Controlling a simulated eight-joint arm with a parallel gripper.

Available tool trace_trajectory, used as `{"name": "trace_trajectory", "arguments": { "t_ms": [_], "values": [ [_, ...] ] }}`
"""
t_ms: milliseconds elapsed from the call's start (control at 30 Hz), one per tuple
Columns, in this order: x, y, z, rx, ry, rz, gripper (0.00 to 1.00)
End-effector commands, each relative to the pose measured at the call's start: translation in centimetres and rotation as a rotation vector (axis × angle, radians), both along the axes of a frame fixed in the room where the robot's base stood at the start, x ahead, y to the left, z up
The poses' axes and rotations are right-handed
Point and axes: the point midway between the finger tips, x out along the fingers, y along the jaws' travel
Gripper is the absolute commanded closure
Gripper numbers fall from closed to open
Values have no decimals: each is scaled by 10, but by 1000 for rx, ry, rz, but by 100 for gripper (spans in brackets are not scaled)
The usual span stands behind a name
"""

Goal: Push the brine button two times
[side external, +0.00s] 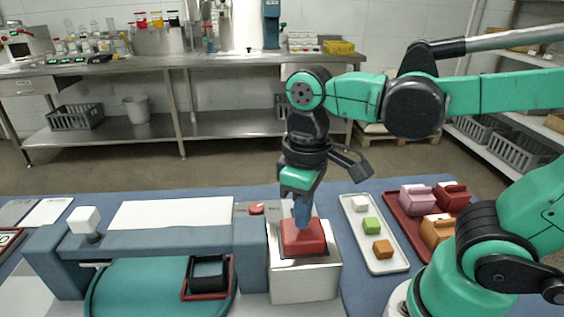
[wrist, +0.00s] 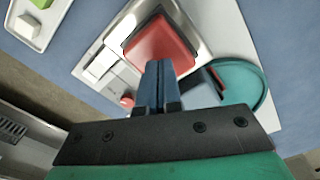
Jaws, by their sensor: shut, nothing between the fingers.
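A large red square button (side external: 303,238) sits on top of a silver metal box (side external: 305,280) at the right end of the blue-grey machine. It also shows in the wrist view (wrist: 160,45). No brine label is readable on it. My gripper (side external: 302,222) points down with its blue fingers shut and empty. Its fingertips are at the top of the red button in the side view; I cannot tell whether they touch it. In the wrist view the fingertips (wrist: 158,68) overlap the near edge of the button. A small red round knob (side external: 256,208) is just behind and left.
The blue-grey machine (side external: 160,246) with a teal round plate (side external: 140,291) is left of the box. A white tray (side external: 361,237) with small blocks and a dark red tray (side external: 404,226) with larger pieces lie to the right. A steel bench (side external: 200,61) stands behind.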

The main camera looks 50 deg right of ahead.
Motion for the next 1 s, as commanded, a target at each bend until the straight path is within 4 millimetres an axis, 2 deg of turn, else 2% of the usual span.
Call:
{"name": "trace_trajectory", "arguments": {
  "t_ms": [1000],
  "values": [
    [0, 0, -21, 0, 0, 0, 100]
  ]
}}
